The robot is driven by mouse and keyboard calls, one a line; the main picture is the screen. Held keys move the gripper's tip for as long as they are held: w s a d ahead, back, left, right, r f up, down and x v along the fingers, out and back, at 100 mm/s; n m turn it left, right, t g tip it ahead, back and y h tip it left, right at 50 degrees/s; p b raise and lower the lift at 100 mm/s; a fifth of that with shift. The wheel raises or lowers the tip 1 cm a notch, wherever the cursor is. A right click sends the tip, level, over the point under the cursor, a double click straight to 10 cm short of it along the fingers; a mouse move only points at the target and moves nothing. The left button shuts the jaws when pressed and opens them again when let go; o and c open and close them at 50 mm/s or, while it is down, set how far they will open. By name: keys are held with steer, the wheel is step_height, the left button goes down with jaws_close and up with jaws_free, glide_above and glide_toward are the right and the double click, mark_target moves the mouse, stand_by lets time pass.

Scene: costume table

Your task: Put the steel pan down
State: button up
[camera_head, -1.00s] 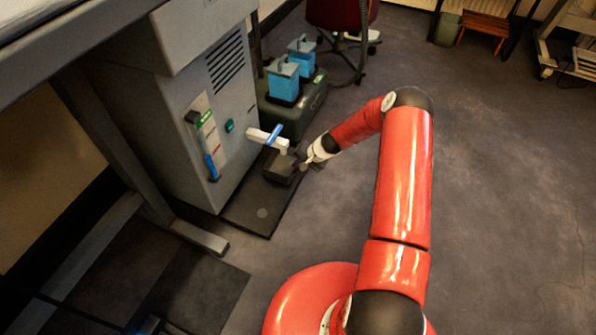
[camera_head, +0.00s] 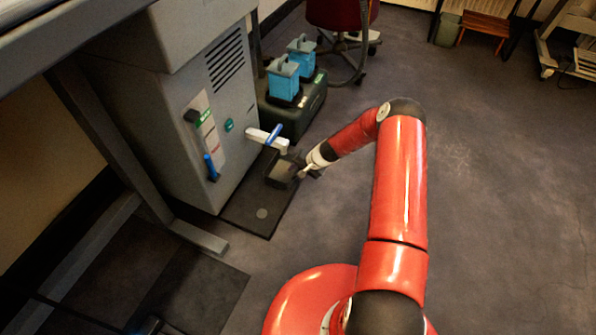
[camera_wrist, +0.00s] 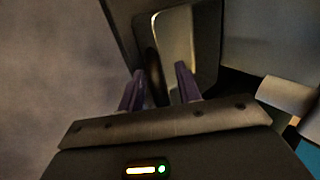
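The steel pan (camera_head: 281,170) is a small dark, square-rimmed vessel on the dark base plate below the spout, at the front of the grey machine. In the wrist view the pan (camera_wrist: 178,38) lies ahead of the fingers, with its paler inside showing. My gripper (camera_head: 306,172) is at the pan's right side, low over the floor. In the wrist view my gripper's two purple fingers (camera_wrist: 160,78) stand apart. A dark upright part, seemingly the handle, shows between them, nearer the left finger, with a gap towards the right one.
The grey machine (camera_head: 188,120) has a white spout with a blue lever (camera_head: 270,138) above the pan. Blue canisters (camera_head: 284,78) stand on a dark case behind. A table leg stands at the left. The floor (camera_head: 500,200) on the right is clear.

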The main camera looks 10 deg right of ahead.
steer(key=shift+d+r+p, duration=0.1)
steer(key=shift+r+p, duration=0.2)
steer(key=p+v, duration=0.1)
steer(key=v, duration=1)
steer(key=s+a+r+n+h, duration=0.15)
steer(key=s+r, duration=0.25)
steer(key=r, duration=0.6)
steer(key=s+a+r+n+h, duration=0.15)
steer(key=s+r, duration=0.25)
steer(key=r, duration=0.6)
steer(key=s+a+r+n+h, duration=0.1)
steer(key=s+a+r+n, duration=0.2)
steer(key=r, duration=0.7)
steer(key=s+r, duration=0.5)
steer(key=s, duration=0.6)
steer(key=s+r+n+t+h, duration=0.1)
steer(key=s+r, duration=0.4)
steer(key=s, duration=0.7)
steer(key=shift+d+r+t+h, duration=0.3)
steer(key=shift+d+r, duration=0.05)
steer(key=shift+r, duration=0.05)
steer(key=shift+s, duration=0.15)
